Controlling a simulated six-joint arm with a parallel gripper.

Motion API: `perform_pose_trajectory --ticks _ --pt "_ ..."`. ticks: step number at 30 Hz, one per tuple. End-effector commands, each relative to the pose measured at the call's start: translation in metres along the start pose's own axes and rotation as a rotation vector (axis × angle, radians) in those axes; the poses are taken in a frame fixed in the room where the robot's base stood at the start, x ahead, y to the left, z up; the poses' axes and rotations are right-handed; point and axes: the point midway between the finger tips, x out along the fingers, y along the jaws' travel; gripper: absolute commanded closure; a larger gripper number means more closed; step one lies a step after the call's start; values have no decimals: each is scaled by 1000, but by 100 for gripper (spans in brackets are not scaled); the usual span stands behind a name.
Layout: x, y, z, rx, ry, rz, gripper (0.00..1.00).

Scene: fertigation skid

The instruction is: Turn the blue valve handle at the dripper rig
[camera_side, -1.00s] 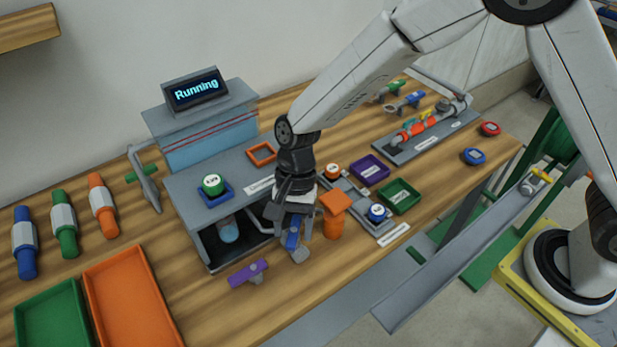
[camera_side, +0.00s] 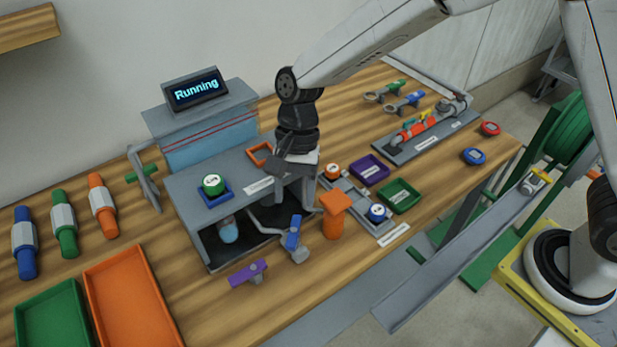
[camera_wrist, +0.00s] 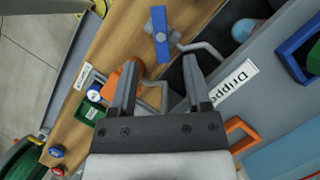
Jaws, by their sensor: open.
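The blue valve handle (camera_side: 293,232) sits on a grey valve body at the front of the dripper rig (camera_side: 190,230). It also shows in the wrist view (camera_wrist: 160,33), beyond my fingertips. A purple handle (camera_side: 248,273) is on a separate valve to the left of the blue one.
An orange post (camera_side: 334,215) stands close to the right of the blue handle. Purple (camera_side: 369,169) and green (camera_side: 400,195) trays lie to the right. Bare wood lies in front of the valves.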

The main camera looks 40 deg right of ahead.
Motion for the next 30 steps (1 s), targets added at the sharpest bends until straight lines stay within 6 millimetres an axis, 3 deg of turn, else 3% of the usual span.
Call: perform_pose_trajectory --ticks 5,17,30 --pt "-9 0 0 1 1 -1 38" --pt "-8 0 1 2 14 4 38" --pt "-2 2 21 3 308 25 38"
